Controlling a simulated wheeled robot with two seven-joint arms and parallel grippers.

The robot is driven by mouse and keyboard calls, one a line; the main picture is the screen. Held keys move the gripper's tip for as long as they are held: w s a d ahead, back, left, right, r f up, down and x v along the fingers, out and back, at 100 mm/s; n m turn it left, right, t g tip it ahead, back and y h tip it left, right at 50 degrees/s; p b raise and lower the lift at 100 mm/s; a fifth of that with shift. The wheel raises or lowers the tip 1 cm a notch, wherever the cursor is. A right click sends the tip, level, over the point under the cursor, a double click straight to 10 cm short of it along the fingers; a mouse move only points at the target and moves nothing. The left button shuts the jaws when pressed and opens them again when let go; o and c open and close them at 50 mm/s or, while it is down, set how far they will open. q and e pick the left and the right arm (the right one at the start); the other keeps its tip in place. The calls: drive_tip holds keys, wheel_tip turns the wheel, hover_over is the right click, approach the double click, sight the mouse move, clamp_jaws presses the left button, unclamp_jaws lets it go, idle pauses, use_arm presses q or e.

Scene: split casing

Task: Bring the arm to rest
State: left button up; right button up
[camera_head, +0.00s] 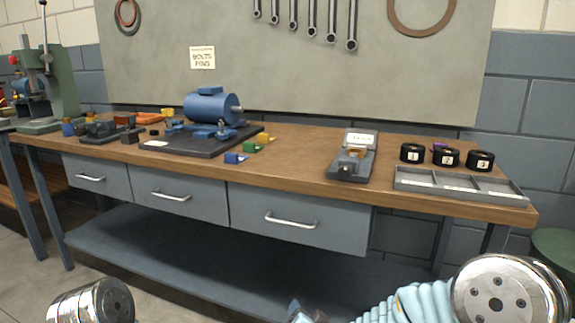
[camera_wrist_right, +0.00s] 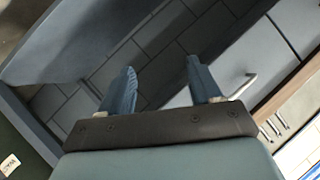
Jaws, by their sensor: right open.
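My right arm shows at the lower right of the head view, with its gripper (camera_head: 303,314) at the bottom edge, low in front of the workbench (camera_head: 310,147). In the right wrist view the right gripper (camera_wrist_right: 162,88) has its two blue fingers spread apart, with nothing between them. Behind the fingers are the tiled wall, the lower shelf and a drawer front. Of my left arm only a metal joint (camera_head: 92,302) shows at the lower left; its gripper is out of view.
On the bench are a blue motor (camera_head: 207,107) on a dark plate, coloured blocks, a grey stand (camera_head: 352,160), black rings (camera_head: 446,157) and a grey compartment tray (camera_head: 460,184). Drawers (camera_head: 300,217) with handles face me above a lower shelf (camera_head: 200,245). A green bin (camera_head: 553,247) stands at right.

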drive_tip(key=s+d+f+n+g+y, duration=0.1)
drive_tip(key=s+d+f+g, duration=0.15)
drive_tip(key=f, duration=0.45)
drive_tip(key=s+d+f+n+g, duration=0.1)
drive_tip(key=s+f+g, duration=0.15)
drive_tip(key=f, duration=0.55)
drive_tip(key=s+d+f+n+g+y, duration=0.1)
drive_tip(key=s+f+g, duration=0.2)
drive_tip(key=s+f, duration=0.3)
drive_tip(key=s+d+f+n+g+y, duration=0.1)
drive_tip(key=s+f+g, duration=0.3)
drive_tip(key=s, duration=0.8)
wheel_tip(320, 180, down, 3)
drive_tip(key=shift+s+d+r+n, duration=0.15)
drive_tip(key=shift+s+d+n, duration=0.15)
drive_tip(key=shift+d+n, duration=0.15)
